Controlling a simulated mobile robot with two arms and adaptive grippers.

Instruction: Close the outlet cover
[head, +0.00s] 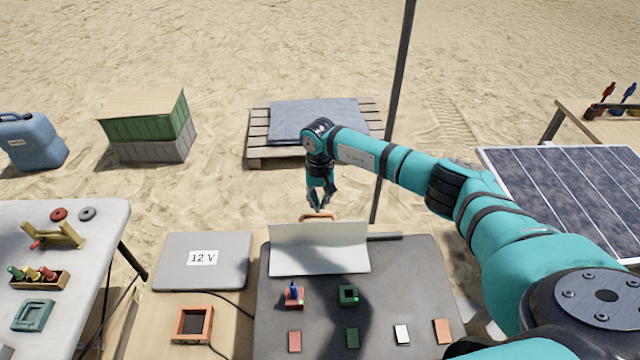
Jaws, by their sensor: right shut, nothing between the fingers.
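The outlet cover (320,248) is a pale grey flap at the back of a dark panel (400,275). It stands raised and leans back. A tan handle (319,217) shows at its top edge. Under the cover's front edge are a red outlet with a blue plug (292,295) and a green outlet (348,295). My right gripper (318,207) is shut and empty, pointing down just above or behind the handle. I cannot tell whether it touches the handle. My left gripper is not in view.
A grey 12 V box (203,260) and an orange square frame (193,325) are left of the panel. A dark pole (393,110) rises behind it. A solar panel (570,190) is at right. A white table (90,265) with small parts is at left.

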